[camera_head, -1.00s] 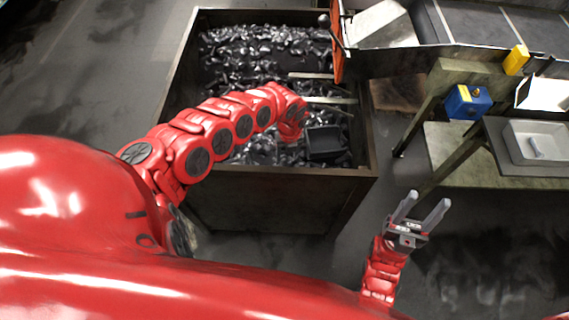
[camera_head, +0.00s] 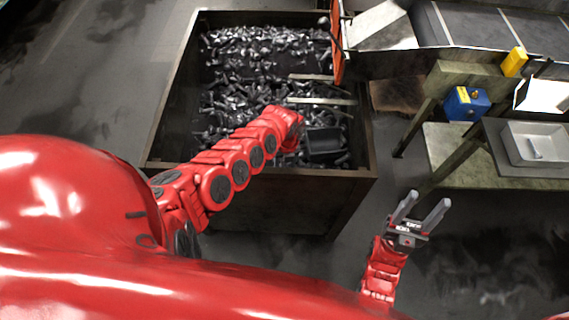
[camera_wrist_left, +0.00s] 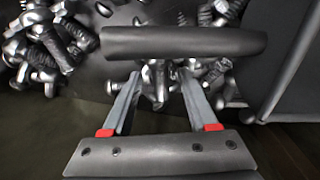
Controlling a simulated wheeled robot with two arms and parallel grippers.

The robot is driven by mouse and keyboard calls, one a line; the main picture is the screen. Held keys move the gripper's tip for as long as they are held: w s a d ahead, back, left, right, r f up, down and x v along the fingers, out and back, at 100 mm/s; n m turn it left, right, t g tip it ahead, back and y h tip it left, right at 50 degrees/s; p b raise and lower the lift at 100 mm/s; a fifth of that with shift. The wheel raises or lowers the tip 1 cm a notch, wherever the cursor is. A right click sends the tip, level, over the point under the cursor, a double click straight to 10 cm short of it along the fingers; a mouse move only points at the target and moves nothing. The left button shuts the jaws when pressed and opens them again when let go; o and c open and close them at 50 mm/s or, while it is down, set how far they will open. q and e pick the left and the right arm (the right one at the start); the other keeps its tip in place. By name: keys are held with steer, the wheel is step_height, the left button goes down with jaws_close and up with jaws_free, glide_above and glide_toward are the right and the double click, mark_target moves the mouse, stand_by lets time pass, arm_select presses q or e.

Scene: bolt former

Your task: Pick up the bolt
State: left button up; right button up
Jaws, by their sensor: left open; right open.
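Many loose grey metal bolts (camera_head: 235,95) lie heaped in a large dark bin (camera_head: 158,120) in the head view. My left arm reaches over the bin's near side; its gripper fingers are hidden there. In the left wrist view my left gripper (camera_wrist_left: 159,76) is open, with its two fingers pointing at bolts (camera_wrist_left: 45,62). Some bolts show between and beside the fingers, none clearly held. A dark bar crosses that view and hides part of the bolts. My right gripper (camera_head: 426,202) is open and empty, outside the bin at the lower right.
A dark small box (camera_head: 324,142) sits in the bin right of my left wrist. Bars (camera_head: 322,101) cross the bin's right side. A conveyor (camera_head: 470,25) stands at the upper right. A grey tray (camera_head: 511,150) with one small piece rests on a table near a blue box (camera_head: 467,103).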

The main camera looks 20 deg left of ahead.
arm_select(q)
jaws_close()
steer(key=shift+w+r, duration=0.1)
stand_by(0.5)
steer(key=shift+w+d+r, duration=0.1)
steer(key=shift+r, duration=0.1)
steer(key=shift+r+b, duration=0.3)
steer(key=shift+b, duration=0.05)
steer(key=a, duration=0.3)
steer(key=s+a+b, duration=0.1)
steer(key=a, duration=0.1)
steer(key=s+a, duration=0.1)
steer(key=a, duration=0.2)
steer(key=shift+a, duration=0.3)
step_height(320, 180, up, 14)
steer(key=p, duration=0.4)
steer(key=shift+d+p, duration=0.3)
steer(key=shift+p, duration=0.1)
